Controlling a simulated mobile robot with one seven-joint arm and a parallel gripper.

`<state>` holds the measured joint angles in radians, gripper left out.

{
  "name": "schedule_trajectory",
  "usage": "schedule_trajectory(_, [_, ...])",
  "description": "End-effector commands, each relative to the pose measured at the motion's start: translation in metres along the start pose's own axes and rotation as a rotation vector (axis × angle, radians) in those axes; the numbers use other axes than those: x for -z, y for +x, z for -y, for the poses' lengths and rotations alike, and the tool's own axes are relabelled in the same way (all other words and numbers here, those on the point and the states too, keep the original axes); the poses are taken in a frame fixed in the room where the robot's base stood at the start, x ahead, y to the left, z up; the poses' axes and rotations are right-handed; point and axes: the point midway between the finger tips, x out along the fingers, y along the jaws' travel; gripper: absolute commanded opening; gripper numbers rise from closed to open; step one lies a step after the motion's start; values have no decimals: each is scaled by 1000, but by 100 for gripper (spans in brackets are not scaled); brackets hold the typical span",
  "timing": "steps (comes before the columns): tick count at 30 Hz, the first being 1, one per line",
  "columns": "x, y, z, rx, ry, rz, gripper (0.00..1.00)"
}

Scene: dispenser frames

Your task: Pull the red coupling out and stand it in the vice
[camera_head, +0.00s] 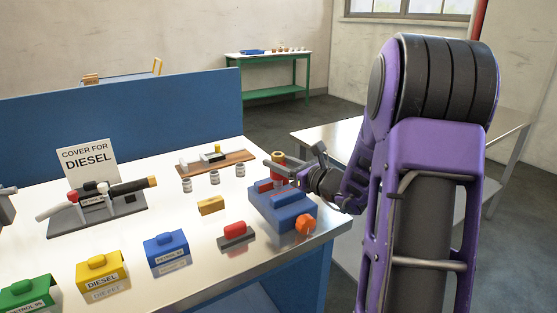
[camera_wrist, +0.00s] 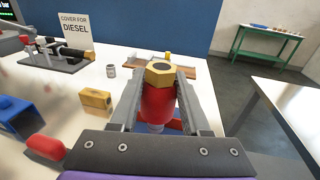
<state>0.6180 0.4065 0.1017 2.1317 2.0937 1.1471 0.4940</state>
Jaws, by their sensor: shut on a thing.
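The red coupling (camera_wrist: 157,104) has a brass hexagonal top (camera_wrist: 160,73) and stands upright between the fingers of my gripper (camera_wrist: 158,98). In the head view the coupling (camera_head: 278,171) is at the vice's jaws, with my gripper (camera_head: 284,169) reaching in from the right. My gripper is shut on it. The blue vice (camera_head: 283,213) with an orange knob (camera_head: 305,225) stands at the table's right corner. The coupling's lower end is mostly hidden, so I cannot tell whether it rests in the jaws.
A yellow block (camera_head: 211,206) and a red-topped grey block (camera_head: 236,236) lie left of the vice. A wooden board (camera_head: 217,164) with fittings is behind. Blue, yellow and green covers (camera_head: 166,253) line the front. A sign (camera_head: 88,165) reads "COVER FOR DIESEL".

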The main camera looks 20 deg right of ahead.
Motion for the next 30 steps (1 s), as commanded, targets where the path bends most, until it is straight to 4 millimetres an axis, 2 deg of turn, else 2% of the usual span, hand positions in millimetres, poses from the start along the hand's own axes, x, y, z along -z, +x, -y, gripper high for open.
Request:
schedule_trajectory(20, [16, 1, 0, -1, 0, 2, 0])
schedule_trajectory(21, [16, 1, 0, 0, 0, 2, 54])
schedule_trajectory(26, [16, 1, 0, 0, 0, 1, 81])
schedule_trajectory(30, [16, 1, 0, 0, 0, 1, 81])
